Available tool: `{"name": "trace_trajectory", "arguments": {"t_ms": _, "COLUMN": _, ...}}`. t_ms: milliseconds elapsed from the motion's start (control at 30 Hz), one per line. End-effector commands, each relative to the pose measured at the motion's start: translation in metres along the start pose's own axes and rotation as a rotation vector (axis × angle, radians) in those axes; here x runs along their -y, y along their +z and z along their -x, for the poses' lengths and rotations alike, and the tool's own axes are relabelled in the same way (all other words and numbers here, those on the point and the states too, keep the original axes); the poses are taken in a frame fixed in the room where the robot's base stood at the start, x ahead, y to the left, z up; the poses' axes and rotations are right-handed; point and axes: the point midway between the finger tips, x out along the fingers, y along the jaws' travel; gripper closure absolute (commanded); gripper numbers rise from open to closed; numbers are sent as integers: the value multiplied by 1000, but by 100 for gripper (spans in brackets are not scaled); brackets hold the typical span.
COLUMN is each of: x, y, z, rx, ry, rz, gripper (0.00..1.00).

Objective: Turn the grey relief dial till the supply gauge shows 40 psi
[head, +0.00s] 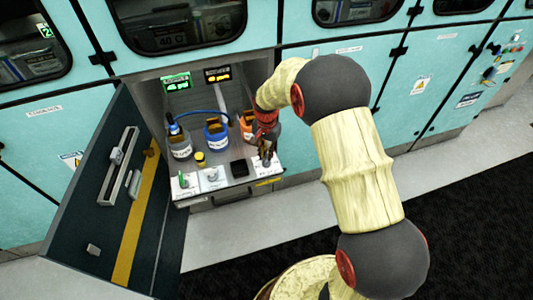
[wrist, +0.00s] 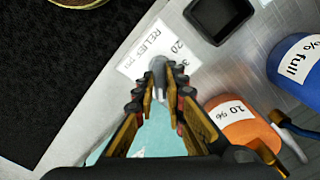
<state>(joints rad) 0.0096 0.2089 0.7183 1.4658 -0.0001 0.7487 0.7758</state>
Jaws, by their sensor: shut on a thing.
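The grey relief dial (wrist: 158,66) sits on a white plate marked "RELIEF" (wrist: 140,50) with numbers, of which 20 is readable. My gripper (wrist: 161,88) is shut on the dial, its fingertips on either side of it. In the head view my gripper (head: 266,154) points down at the right end of the front panel, and the dial is mostly hidden there. At the back of the bay are a green-lit display (head: 176,84) and a yellow-lit display (head: 217,74). Their digits are too small to read surely, and I cannot tell which is the supply gauge.
A green knob (head: 183,181), a pale knob (head: 212,175) and a black square tray (head: 239,169) line the panel. Behind stand a dark bottle (head: 180,147), a blue one (head: 215,139) and an orange one marked 10% (wrist: 233,122). The open door (head: 110,190) is at left.

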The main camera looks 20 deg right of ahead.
Motion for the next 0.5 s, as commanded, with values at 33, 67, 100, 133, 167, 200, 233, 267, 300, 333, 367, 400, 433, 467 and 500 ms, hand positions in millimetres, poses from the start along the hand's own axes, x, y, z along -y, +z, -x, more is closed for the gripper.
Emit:
{"name": "trace_trajectory", "arguments": {"t_ms": 33, "x": 0, "y": 0, "z": 0, "rx": 0, "ry": 0, "rz": 1, "gripper": 100}}
{"name": "trace_trajectory", "arguments": {"t_ms": 67, "x": 0, "y": 0, "z": 0, "rx": 0, "ry": 0, "rz": 4, "gripper": 100}}
{"name": "trace_trajectory", "arguments": {"t_ms": 100, "x": 0, "y": 0, "z": 1, "rx": 0, "ry": 0, "rz": 12, "gripper": 100}}
{"name": "trace_trajectory", "arguments": {"t_ms": 133, "x": 0, "y": 0, "z": 1, "rx": 1, "ry": 0, "rz": 24, "gripper": 100}}
{"name": "trace_trajectory", "arguments": {"t_ms": 167, "x": 0, "y": 0, "z": 2, "rx": 1, "ry": 1, "rz": 42, "gripper": 100}}
{"name": "trace_trajectory", "arguments": {"t_ms": 200, "x": 0, "y": 0, "z": 2, "rx": 2, "ry": 2, "rz": 72, "gripper": 100}}
{"name": "trace_trajectory", "arguments": {"t_ms": 233, "x": 0, "y": 1, "z": 3, "rx": 2, "ry": 2, "rz": 98, "gripper": 100}}
{"name": "trace_trajectory", "arguments": {"t_ms": 267, "x": 0, "y": 1, "z": 3, "rx": 2, "ry": 2, "rz": 128, "gripper": 100}}
{"name": "trace_trajectory", "arguments": {"t_ms": 300, "x": 0, "y": 0, "z": 4, "rx": 1, "ry": 1, "rz": 171, "gripper": 100}}
{"name": "trace_trajectory", "arguments": {"t_ms": 333, "x": 0, "y": 0, "z": 4, "rx": 1, "ry": 1, "rz": 202, "gripper": 100}}
{"name": "trace_trajectory", "arguments": {"t_ms": 367, "x": 0, "y": 0, "z": 4, "rx": 2, "ry": 1, "rz": 233, "gripper": 100}}
{"name": "trace_trajectory", "arguments": {"t_ms": 400, "x": 0, "y": 0, "z": 3, "rx": 2, "ry": 1, "rz": 272, "gripper": 100}}
{"name": "trace_trajectory", "arguments": {"t_ms": 433, "x": 0, "y": 0, "z": 3, "rx": 2, "ry": 1, "rz": 299, "gripper": 100}}
{"name": "trace_trajectory", "arguments": {"t_ms": 467, "x": 0, "y": 0, "z": 3, "rx": 1, "ry": 1, "rz": 323, "gripper": 100}}
{"name": "trace_trajectory", "arguments": {"t_ms": 500, "x": 0, "y": 0, "z": 3, "rx": 0, "ry": 0, "rz": 352, "gripper": 100}}
